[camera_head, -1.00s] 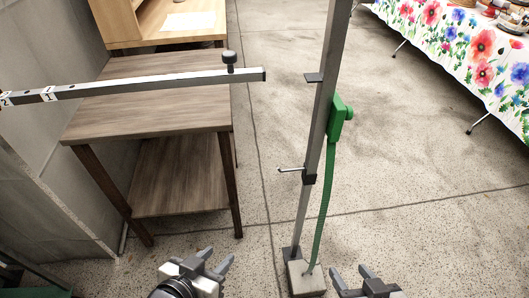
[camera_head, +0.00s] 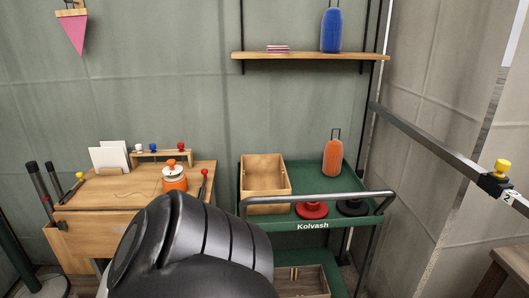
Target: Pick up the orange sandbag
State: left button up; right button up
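The orange sandbag (camera_head: 332,157) stands upright on the top tray of a green cart (camera_head: 312,226), toward its back right. It is a rounded orange bag with a dark loop handle on top. Nothing touches it from above. Neither of my grippers is in view. A black rounded link of my own arm fills the bottom middle, left of and nearer than the cart.
A wooden box (camera_head: 265,174), a red disc (camera_head: 311,210) and a black disc (camera_head: 351,207) share the cart's top. A grey rail (camera_head: 325,197) crosses its front. A blue bag (camera_head: 331,30) stands on the wall shelf (camera_head: 300,56). A metal bar (camera_head: 430,150) slants at right.

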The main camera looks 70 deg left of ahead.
aim_at(333, 150)
jog(key=u, duration=2.4)
jog(key=k, duration=0.55)
jog(key=z, duration=0.5)
jog(key=i, duration=1.65)
jog(key=u, duration=0.7)
